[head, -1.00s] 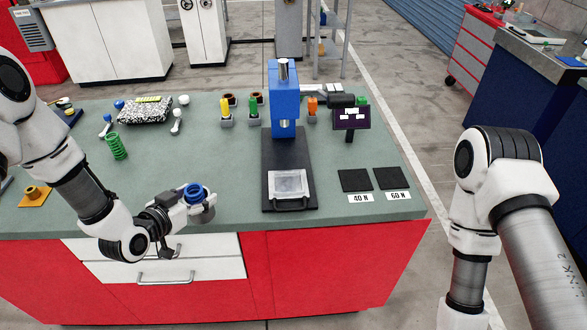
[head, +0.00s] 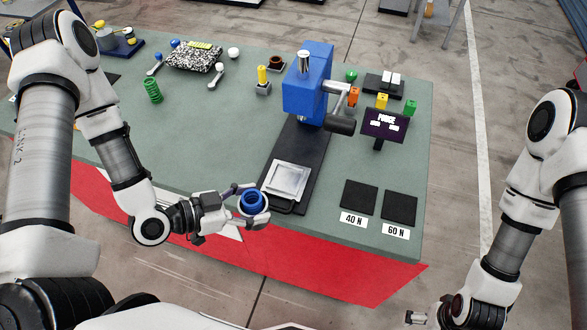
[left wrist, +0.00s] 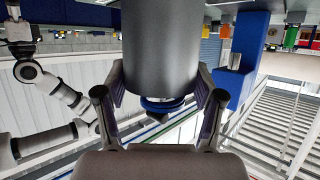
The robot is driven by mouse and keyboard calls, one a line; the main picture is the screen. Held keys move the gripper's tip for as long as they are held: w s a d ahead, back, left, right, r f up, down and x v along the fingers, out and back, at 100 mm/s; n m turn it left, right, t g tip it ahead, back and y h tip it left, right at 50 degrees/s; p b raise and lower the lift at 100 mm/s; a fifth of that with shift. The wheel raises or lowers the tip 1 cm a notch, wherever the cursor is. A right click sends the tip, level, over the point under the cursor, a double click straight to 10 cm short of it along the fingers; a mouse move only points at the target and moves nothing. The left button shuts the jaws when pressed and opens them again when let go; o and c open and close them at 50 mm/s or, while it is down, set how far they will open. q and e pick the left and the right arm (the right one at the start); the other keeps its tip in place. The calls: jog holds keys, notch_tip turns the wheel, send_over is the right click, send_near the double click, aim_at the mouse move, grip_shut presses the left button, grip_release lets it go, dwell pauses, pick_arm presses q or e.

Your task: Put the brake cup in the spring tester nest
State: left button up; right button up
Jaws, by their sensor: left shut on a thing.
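The blue brake cup (head: 252,203) is held between the fingers of my left gripper (head: 250,207), by the table's front edge. In the left wrist view a blue rim (left wrist: 165,106) shows between the fingers, below a dark grey cylinder (left wrist: 162,50) that I cannot identify. The blue spring tester (head: 303,92) stands on a dark base plate (head: 303,150), with a pale square tray (head: 288,181) at its front. I cannot tell which part is the nest. The cup is left of this tray, apart from it. My right gripper (head: 417,318) barely shows at the bottom edge.
Two black pads (head: 359,197) marked 40 N and 60 N lie right of the tester. A dark display (head: 385,124) and coloured pieces stand behind them. A green spring (head: 152,91) stands at the left. The table's left middle is clear.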

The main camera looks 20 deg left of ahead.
pick_arm(q)
jog(key=w+b, duration=0.1)
jog(key=b, duration=0.1)
jog(key=w+f+b, duration=0.1)
jog(key=b, duration=0.2)
jog(key=shift+w+a+f, duration=0.15)
jog(key=shift+w+f, duration=0.05)
jog(key=shift+w, duration=0.15)
jog(key=w+d+f, duration=0.1)
jog(key=w, duration=0.3)
jog(key=w+d+f, duration=0.1)
jog(key=w, duration=0.3)
jog(key=w+d+f+b, duration=0.1)
jog(key=w, duration=0.3)
jog(key=shift+w, duration=0.15)
jog(key=shift+a+f, duration=0.1)
jog(key=shift+f, duration=0.15)
jog(key=shift+w+f+b, duration=0.1)
jog(key=shift+f+b, duration=0.1)
jog(key=shift+b, duration=0.1)
jog(key=o, duration=1.2)
jog(key=shift+c, duration=0.2)
